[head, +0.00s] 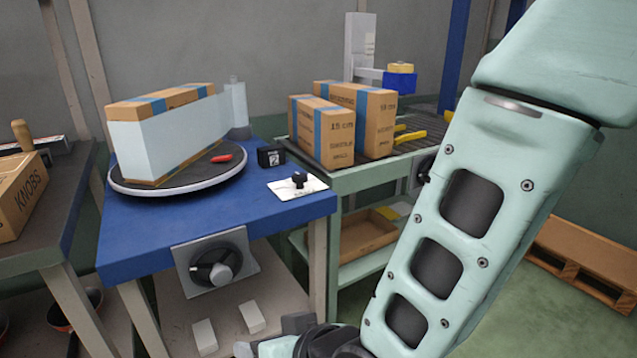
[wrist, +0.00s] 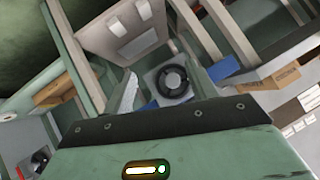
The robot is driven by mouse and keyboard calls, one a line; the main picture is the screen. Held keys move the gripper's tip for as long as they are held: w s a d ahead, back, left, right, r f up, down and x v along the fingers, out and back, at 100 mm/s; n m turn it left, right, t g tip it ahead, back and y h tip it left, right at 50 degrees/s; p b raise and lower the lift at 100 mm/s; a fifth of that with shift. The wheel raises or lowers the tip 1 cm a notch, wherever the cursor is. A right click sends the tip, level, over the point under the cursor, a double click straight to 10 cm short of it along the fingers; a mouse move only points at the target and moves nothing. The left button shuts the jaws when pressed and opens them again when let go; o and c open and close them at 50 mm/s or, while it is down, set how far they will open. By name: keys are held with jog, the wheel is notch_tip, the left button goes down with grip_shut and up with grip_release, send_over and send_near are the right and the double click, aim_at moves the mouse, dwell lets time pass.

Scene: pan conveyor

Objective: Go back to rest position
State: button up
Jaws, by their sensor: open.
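My gripper (wrist: 165,82) is open, with its two fingers apart and nothing held between them in the wrist view. Beyond the fingers a round black part on a grey square plate (wrist: 170,84) shows, apart from them. In the head view my arm comes down from the upper right to the bottom edge. The wrist is at the bottom, in front of the blue table (head: 150,235), and is partly cut off, so the fingers are hard to make out there.
A turntable (head: 190,187) bears a wrapped carton (head: 160,140). A knob plate (head: 215,262) faces front. Two cartons (head: 323,135) (head: 375,120) stand on the conveyor bench. A KNOBS box (head: 22,195) is at left. A pallet (head: 585,255) lies at right, with floor clear before it.

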jog(key=s+d+r+n+g+h, duration=0.1)
jog(key=s+d+r+g+h, duration=0.15)
jog(key=d, duration=0.45)
jog(key=s+d+r+n+g+h, duration=0.1)
jog(key=s+d+r+g+h, duration=0.15)
jog(key=d, duration=0.45)
jog(key=s+d+r+n+g+h, duration=0.1)
jog(key=s+d+g+h, duration=0.1)
jog(key=s+d, duration=0.35)
notch_tip(320, 180, up, 25)
jog(key=w+d+p, duration=0.1)
jog(key=p, duration=2.4)
jog(key=shift+w+d+r, duration=0.15)
jog(key=shift+w+d, duration=0.05)
jog(key=shift+w, duration=0.05)
jog(key=shift+c, duration=0.2)
